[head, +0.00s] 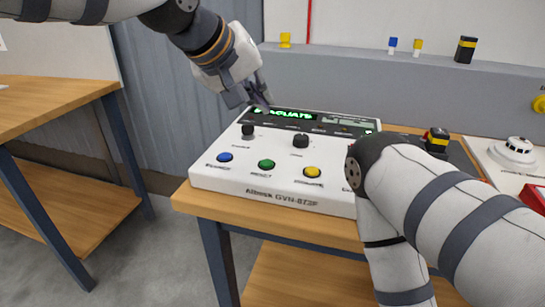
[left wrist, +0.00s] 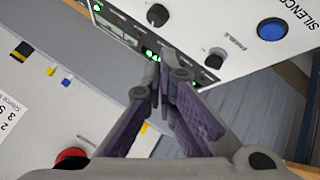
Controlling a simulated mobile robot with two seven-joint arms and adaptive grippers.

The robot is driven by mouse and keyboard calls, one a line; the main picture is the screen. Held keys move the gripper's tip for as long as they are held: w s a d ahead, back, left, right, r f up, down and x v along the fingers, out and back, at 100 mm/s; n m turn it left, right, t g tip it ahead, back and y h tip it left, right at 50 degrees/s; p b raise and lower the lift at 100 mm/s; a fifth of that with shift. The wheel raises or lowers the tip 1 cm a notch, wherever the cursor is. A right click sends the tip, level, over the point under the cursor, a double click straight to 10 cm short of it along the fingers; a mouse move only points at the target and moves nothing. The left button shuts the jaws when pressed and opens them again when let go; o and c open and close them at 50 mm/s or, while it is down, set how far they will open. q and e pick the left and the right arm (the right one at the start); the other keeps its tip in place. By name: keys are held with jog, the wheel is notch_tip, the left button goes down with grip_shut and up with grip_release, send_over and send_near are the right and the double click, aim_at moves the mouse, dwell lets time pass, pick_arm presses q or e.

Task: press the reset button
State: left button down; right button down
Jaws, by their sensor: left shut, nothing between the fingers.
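A white control panel (head: 270,195) stands on a wooden table. It has a blue button (head: 225,157), a green button (head: 266,164) and a yellow button (head: 312,172) along its front. The label under the green button is blurred but looks like RESET. In the left wrist view the blue button (left wrist: 271,29) has a partly cut-off label beginning SILENC. My left gripper (head: 260,104) is shut and empty at the panel's back left, near the lit green display (head: 296,114), away from the buttons. My right arm covers the panel's right front; its gripper is out of view.
Two black knobs (head: 301,140) stick up behind the buttons. A yellow-and-black device (head: 436,140) and a white round unit (head: 515,150) stand to the right. A grey ledge (head: 350,75) runs behind. Another wooden table (head: 45,105) is at left.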

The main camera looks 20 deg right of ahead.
aim_at(262, 161)
pick_arm(q)
jog(key=shift+s+a, duration=0.1)
jog(key=shift+a, duration=0.05)
pick_arm(e)
jog(key=shift+s+a, duration=0.1)
